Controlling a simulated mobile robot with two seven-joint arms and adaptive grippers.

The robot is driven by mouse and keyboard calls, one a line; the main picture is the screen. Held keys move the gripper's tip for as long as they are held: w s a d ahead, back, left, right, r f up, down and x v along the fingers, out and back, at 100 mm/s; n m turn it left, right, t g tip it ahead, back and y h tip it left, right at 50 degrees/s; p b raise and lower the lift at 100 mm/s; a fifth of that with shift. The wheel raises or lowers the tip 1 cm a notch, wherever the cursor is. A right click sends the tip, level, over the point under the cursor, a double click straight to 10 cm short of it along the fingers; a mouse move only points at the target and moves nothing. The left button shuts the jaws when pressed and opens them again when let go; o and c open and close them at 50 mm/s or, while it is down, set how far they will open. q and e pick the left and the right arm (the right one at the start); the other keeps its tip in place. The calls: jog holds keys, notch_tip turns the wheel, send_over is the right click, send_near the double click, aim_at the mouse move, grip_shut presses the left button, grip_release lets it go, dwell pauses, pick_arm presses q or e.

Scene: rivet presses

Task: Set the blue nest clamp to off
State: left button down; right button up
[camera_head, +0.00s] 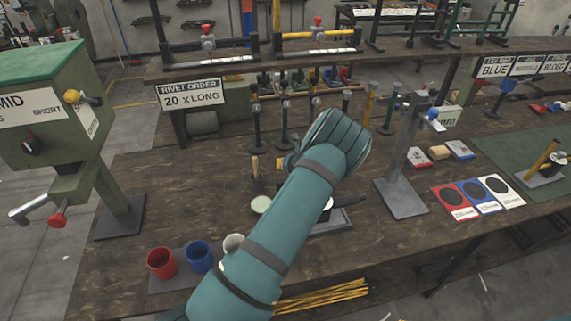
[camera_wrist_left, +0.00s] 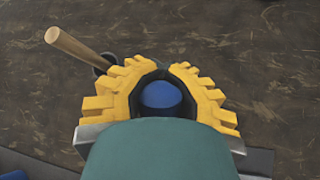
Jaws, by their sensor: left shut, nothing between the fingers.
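My left arm reaches in from the bottom of the head view, and its teal gripper (camera_head: 338,138) is over the middle of the bench. It is shut and empty; its teal body (camera_wrist_left: 160,152) fills the lower middle of the wrist view. Just beyond it there, yellow toothed pieces (camera_wrist_left: 112,97) curve around a blue dome (camera_wrist_left: 161,95). I cannot tell whether the gripper touches them. No part is clearly identifiable as the blue nest clamp, and its setting does not show. My arm hides much of a grey fixture (camera_head: 342,222) on the bench.
A wooden handle (camera_head: 255,167) stands left of my gripper, also in the wrist view (camera_wrist_left: 75,48). Red (camera_head: 161,263), blue (camera_head: 199,257) and white cups stand at front left. A grey post press (camera_head: 402,199) stands to the right, beside coloured cards. A green-topped press is far left.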

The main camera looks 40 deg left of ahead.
pick_arm(q)
jog(key=shift+w+d, duration=0.3)
jog(key=shift+d, duration=0.15)
dwell(0.3)
jog(key=c, duration=0.6)
grip_release()
jog(key=shift+w+d, duration=0.1)
jog(key=shift+s+a, duration=0.2)
jog(key=v, duration=1.2)
